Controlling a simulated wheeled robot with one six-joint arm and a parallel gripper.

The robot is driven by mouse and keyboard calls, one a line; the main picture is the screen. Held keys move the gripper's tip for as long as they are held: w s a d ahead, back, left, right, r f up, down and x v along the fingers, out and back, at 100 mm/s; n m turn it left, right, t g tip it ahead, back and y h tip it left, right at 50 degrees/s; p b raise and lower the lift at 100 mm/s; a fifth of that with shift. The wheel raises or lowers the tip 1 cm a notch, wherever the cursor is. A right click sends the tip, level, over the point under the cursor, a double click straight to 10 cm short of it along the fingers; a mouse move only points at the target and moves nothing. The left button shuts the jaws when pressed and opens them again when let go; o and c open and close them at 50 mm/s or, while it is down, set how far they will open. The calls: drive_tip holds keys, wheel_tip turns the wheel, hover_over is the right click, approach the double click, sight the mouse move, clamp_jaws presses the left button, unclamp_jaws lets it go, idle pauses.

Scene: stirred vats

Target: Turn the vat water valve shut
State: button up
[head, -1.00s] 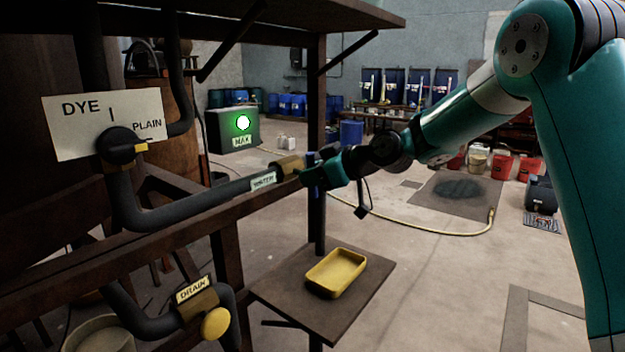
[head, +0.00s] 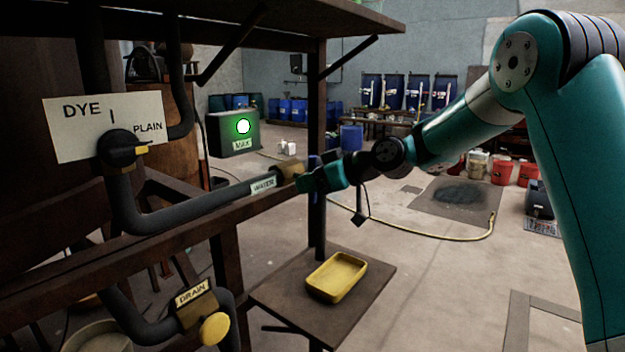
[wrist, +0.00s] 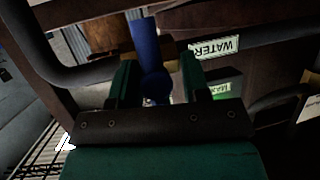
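The water valve has a brass body (head: 287,169) on the dark pipe beside a WATER label (head: 263,184). Its blue handle (head: 314,159) shows only partly in the head view, behind my gripper (head: 308,182). In the wrist view the blue handle (wrist: 146,45) runs upright between the two green fingers of my gripper (wrist: 155,66), with its rounded end near the palm. The brass body (wrist: 170,52) lies behind it. The fingers stand apart on either side of the handle, with a gap visible at the right finger. Contact at the left finger is unclear.
A DYE/PLAIN selector (head: 121,149) sits on the pipe to the left. A drain valve with a yellow knob (head: 214,328) is below. A yellow tray (head: 336,277) rests on a low shelf. A MAX box (head: 234,133) shows a lit green lamp.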

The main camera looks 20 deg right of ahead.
drive_tip(key=shift+d, duration=0.15)
drive_tip(key=shift+d+r, duration=0.15)
drive_tip(key=b+v, duration=0.3)
drive_tip(key=v, duration=1.4)
drive_tip(key=shift+s+b, duration=0.15)
drive_tip(key=shift+b, duration=0.2)
drive_tip(key=s+a+f+g+h, duration=0.1)
drive_tip(key=s+a+f+g, duration=0.15)
drive_tip(key=a, duration=0.25)
drive_tip(key=s+a+f+g, duration=0.1)
drive_tip(key=s+a, duration=0.2)
drive_tip(key=a, duration=0.2)
drive_tip(key=s+a+f+g+h, duration=0.1)
drive_tip(key=s+a+f, duration=0.1)
drive_tip(key=s, duration=0.5)
drive_tip(key=s+a+f+m+g+h, duration=0.1)
drive_tip(key=s+a+f+g+h, duration=0.1)
drive_tip(key=s+f, duration=0.3)
drive_tip(key=s+a+f+m+g+h, duration=0.1)
drive_tip(key=s+a+f+g, duration=0.1)
drive_tip(key=s, duration=0.8)
drive_tip(key=shift+s+a+f+h, duration=0.2)
drive_tip(key=shift+s+f+h, duration=0.15)
drive_tip(key=shift+f, duration=0.5)
drive_tip(key=shift+a+g, duration=0.1)
drive_tip(key=shift+g, duration=0.15)
